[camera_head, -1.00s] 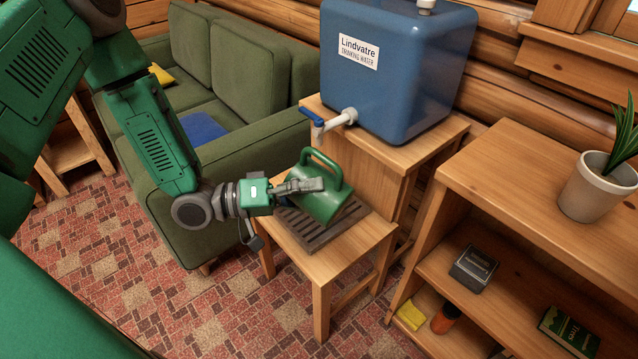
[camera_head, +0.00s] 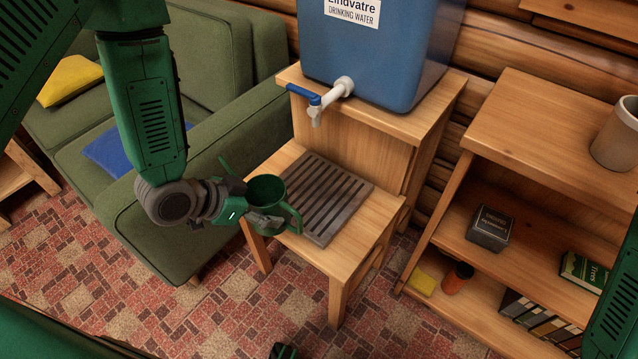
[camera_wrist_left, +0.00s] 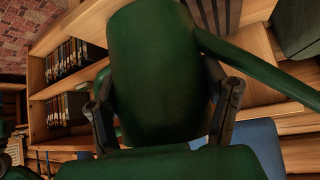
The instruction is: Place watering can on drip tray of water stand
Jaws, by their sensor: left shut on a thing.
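The green watering can (camera_head: 267,192) is held by my left gripper (camera_head: 262,217), whose fingers are shut on it. Its dark open top faces up towards the head camera. The can is over the left edge of the small wooden stand, beside the drip tray rather than over it. The grey slatted drip tray (camera_head: 352,205) lies empty on the stand's lower shelf (camera_head: 360,245), below the tap (camera_head: 330,97). In the left wrist view the can body (camera_wrist_left: 160,75) sits between the two fingers (camera_wrist_left: 165,108).
The blue water tank (camera_head: 375,50) stands on the upper step behind the tray. A green sofa (camera_head: 225,150) is close on the left. A wooden shelf unit (camera_head: 520,130) with a pot, boxes and books is on the right. The tray's surface is clear.

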